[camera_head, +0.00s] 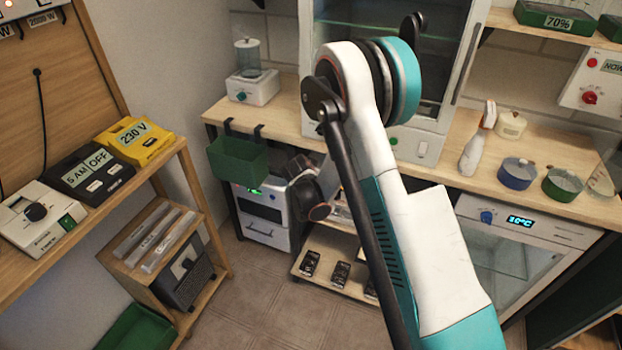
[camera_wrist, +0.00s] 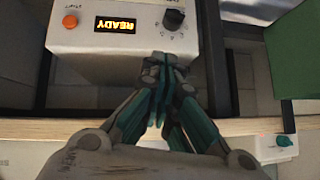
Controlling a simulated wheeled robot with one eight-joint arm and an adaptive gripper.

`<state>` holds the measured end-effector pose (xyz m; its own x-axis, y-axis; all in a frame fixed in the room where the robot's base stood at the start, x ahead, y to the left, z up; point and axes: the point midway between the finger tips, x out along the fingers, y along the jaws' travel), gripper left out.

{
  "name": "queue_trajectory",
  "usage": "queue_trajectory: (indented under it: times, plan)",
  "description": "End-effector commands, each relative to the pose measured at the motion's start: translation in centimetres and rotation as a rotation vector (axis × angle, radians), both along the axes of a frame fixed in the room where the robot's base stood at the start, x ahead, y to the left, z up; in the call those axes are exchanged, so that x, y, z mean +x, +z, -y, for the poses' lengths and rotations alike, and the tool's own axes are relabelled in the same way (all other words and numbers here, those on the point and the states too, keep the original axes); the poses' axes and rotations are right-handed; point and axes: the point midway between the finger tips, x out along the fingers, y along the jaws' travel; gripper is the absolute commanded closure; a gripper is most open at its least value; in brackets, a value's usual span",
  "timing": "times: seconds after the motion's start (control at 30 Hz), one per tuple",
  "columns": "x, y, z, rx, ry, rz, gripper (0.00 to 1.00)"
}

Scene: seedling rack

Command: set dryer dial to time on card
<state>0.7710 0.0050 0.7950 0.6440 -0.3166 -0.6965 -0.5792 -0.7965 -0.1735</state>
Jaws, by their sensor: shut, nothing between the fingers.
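In the wrist view, a white appliance front (camera_wrist: 100,38) shows a lit display (camera_wrist: 115,25) that seems to read READY, an orange button (camera_wrist: 70,21) and a dark dial (camera_wrist: 173,19) with small marks around it. The display text looks turned over. My gripper (camera_wrist: 160,68) is shut and empty, its tips just below the dial in the picture. I cannot tell whether they touch the panel. The dial's setting is too small to read. In the head view my gripper is not clearly seen behind my arm. I cannot make out a time card in either view.
In the head view, a green bin (camera_head: 236,160) hangs on the bench edge above a white appliance (camera_head: 262,212) with a green display. A wooden shelf (camera_head: 325,262) holds dark items. The wrist view shows a wooden edge (camera_wrist: 60,129) and a green block (camera_wrist: 292,50).

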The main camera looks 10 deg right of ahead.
Motion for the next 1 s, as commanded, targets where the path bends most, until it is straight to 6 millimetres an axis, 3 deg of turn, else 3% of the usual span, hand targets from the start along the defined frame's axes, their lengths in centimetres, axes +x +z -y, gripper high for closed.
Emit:
queue_trajectory:
  times: [0.57,0.8,1.0]
  plan:
    - [6.4,-7.2,3.2,0.001,-0.001,0.000,1.00]
    - [6.6,-10.1,2.7,-0.001,0.001,0.000,1.00]
    - [6.7,-10.7,2.6,-0.001,0.001,0.000,1.00]
